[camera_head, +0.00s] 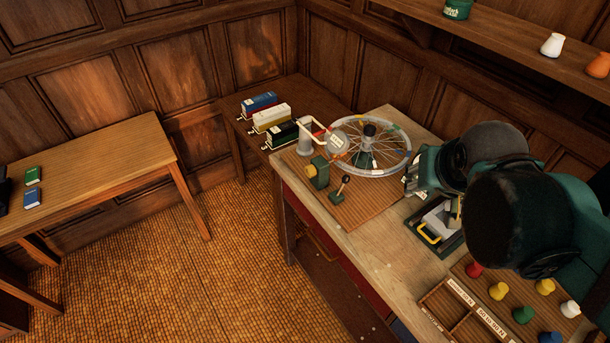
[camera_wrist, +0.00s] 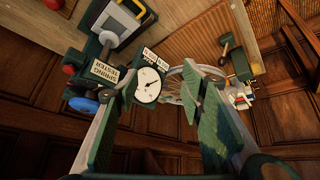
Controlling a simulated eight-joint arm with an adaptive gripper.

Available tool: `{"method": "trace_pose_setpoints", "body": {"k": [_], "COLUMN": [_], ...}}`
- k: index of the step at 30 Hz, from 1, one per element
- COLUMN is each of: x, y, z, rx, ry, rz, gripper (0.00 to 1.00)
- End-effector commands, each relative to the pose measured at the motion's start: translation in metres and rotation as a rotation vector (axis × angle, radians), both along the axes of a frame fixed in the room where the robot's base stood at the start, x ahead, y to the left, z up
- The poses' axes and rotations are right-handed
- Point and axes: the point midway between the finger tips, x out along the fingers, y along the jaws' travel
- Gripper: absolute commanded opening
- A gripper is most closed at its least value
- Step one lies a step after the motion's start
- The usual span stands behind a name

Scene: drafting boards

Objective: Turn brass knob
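A yellow-brass round knob (camera_head: 311,171) shows on the left side of a small green block (camera_head: 321,178) at the left end of the workbench. I take it for the brass knob. The green block also shows in the wrist view (camera_wrist: 241,66), at upper right; the knob cannot be made out clearly there. My gripper (camera_wrist: 157,88) is open, its two green fingers wide apart with nothing held between them. The gripper is apart from the block and knob. In the head view my arm largely hides the gripper.
A spring tester dial (camera_wrist: 148,85) shows beyond my fingers. A tray with a yellow handle (camera_head: 430,236) and several coloured pegs (camera_head: 498,291) lie nearer. The bench front (camera_head: 375,260) is clear.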

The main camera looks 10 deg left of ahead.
Motion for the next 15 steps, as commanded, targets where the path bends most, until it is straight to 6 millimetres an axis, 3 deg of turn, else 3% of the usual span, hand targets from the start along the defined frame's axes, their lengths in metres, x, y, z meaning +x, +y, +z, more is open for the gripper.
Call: {"method": "trace_pose_setpoints", "body": {"k": [15], "x": [0.076], "y": [0.072], "z": [-0.011], "rx": [-0.055], "ry": [0.001], "rz": [0.015], "gripper": [0.39]}}
